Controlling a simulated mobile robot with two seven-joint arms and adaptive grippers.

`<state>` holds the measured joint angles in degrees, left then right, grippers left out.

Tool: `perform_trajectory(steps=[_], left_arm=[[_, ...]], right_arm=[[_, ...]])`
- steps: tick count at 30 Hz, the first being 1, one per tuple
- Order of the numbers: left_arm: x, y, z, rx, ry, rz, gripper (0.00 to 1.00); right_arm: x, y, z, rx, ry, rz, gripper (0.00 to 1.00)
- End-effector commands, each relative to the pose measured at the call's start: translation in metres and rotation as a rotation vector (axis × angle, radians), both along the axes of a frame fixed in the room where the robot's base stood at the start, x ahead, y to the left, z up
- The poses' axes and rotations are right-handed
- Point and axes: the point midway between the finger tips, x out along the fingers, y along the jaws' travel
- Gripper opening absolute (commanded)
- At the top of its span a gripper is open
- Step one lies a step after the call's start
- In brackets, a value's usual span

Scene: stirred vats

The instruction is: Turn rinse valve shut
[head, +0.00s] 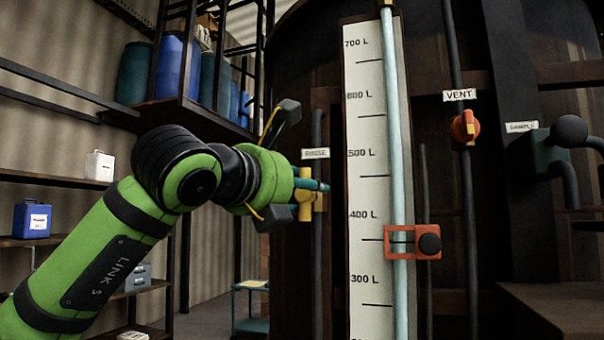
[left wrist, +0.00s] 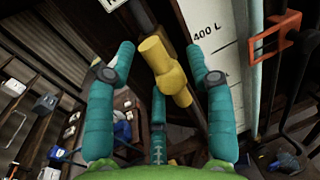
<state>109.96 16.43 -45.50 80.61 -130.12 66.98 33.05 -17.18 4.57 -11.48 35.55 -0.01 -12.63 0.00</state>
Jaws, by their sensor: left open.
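The yellow rinse valve (head: 306,202) sits on a thin dark pipe at the left side of the vat, just below the RINSE label (head: 315,154). My left gripper (head: 318,186) reaches it from the left in the head view, its teal fingers partly covering the valve. In the left wrist view the yellow valve (left wrist: 163,66) lies between the spread fingers of my left gripper (left wrist: 160,78). The fingers are open, with visible gaps beside the valve. I cannot tell how the handle is turned. My right gripper is not in view.
A white litre scale (head: 366,190) with a pale sight tube and an orange clamp (head: 400,242) stands right of the valve. An orange vent valve (head: 465,127) and a dark sample valve (head: 555,150) are further right. Shelves with blue drums (head: 175,65) are at left.

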Motion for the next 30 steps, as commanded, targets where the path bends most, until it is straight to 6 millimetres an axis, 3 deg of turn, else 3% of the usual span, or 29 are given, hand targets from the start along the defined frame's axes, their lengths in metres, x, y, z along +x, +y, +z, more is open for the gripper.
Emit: perform_trajectory(steps=[3,12,16,17,30], left_arm=[[0.0085,-0.0047,0.0009,0.001,0.002,0.000,0.54],[0.0104,-0.0062,-0.0010,0.001,0.000,-0.001,0.54],[0.0102,-0.0061,-0.0010,0.000,0.000,-0.001,0.02],[0.0102,-0.0061,-0.0010,0.000,0.000,-0.001,0.00],[0.0099,-0.0059,0.0005,0.047,-0.016,-0.001,0.00]], right_arm=[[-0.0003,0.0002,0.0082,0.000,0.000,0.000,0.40],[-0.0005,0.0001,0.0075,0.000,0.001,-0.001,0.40],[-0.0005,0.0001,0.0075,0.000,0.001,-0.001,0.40],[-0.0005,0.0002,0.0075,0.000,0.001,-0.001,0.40],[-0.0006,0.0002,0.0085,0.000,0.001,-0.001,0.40]])
